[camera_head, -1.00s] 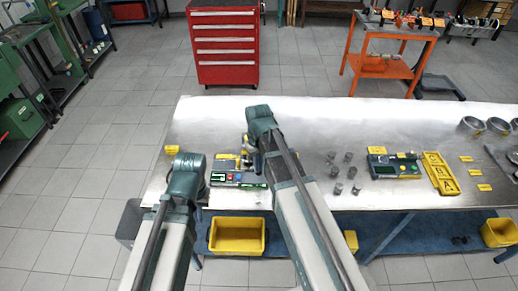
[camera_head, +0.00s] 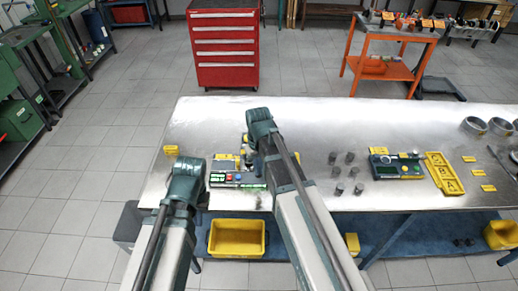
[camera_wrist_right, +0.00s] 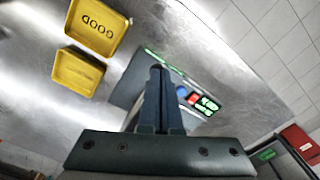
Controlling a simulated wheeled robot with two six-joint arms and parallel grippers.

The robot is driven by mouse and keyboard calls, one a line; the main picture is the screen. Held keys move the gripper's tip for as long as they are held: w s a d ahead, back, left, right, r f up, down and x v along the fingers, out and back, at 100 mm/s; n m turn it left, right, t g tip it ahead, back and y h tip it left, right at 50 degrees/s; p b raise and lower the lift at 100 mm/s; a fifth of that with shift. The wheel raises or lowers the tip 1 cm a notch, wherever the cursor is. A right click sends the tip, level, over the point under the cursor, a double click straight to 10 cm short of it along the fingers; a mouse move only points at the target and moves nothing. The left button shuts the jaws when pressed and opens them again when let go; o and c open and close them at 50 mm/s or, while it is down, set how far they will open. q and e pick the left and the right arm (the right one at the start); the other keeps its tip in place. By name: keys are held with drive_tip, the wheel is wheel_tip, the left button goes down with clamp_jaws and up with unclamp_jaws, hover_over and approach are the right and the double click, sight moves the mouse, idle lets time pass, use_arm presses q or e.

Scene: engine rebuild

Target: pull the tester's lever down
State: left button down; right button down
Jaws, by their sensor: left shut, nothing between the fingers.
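The tester (camera_head: 222,177) stands near the left end of the metal table, with lit green displays and red and blue buttons. Its lit panel (camera_wrist_right: 207,104) also shows in the right wrist view, beside my fingers. My right gripper (camera_wrist_right: 160,72) reaches over the tester with its two fingers close together. I cannot make out the lever; the fingers and hand cover that part, so whether they grip it is unclear. My left gripper (camera_head: 187,172) is shut and empty at the tester's left, its fingertips mostly hidden by its wrist.
Several small dark cylinders (camera_head: 333,157) stand right of my right arm. A second green device (camera_head: 397,167) and a yellow tray (camera_head: 441,173) lie further right. In the right wrist view, a yellow tray marked GOOD (camera_wrist_right: 97,27) is near. The table's back strip is clear.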

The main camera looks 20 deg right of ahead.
drive_tip(key=shift+s, duration=0.1)
wheel_tip(320, 180, up, 13)
drive_tip(key=p, duration=1.3)
drive_tip(key=shift+r, duration=0.15)
drive_tip(key=s+a+f+n+h+b, duration=0.1)
drive_tip(key=s+a+f+b, duration=0.9)
drive_tip(key=s+f+b, duration=0.4)
wheel_tip(320, 180, down, 2)
drive_tip(key=shift+a+f+b, duration=0.1)
drive_tip(key=shift+a+b, duration=0.1)
drive_tip(key=shift+b, duration=0.75)
